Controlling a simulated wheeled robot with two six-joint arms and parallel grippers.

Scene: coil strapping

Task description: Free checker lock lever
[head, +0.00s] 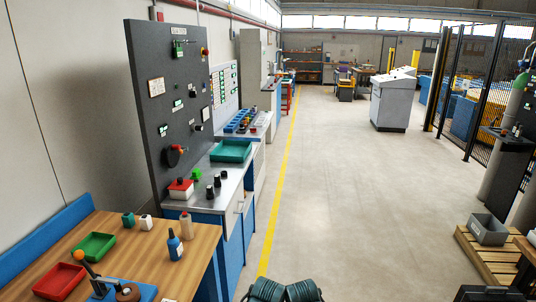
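A blue-based bench device (143,292) stands at the front edge of the wooden workbench at lower left, cut off by the bottom of the head view. It may be the checker. A dark lever (90,269) with an orange ball knob (78,256) rises from it, tilted to the left. A brown round part (127,292) sits on its base. I cannot make out a lock on the lever. Neither of my grippers can be made out in this view.
The wooden bench (190,236) carries a green tray (94,246), a red tray (60,281) and a blue bottle (175,245). A dark control panel (180,65) stands behind it. Two dark green ribbed shapes at bottom centre are unclear.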

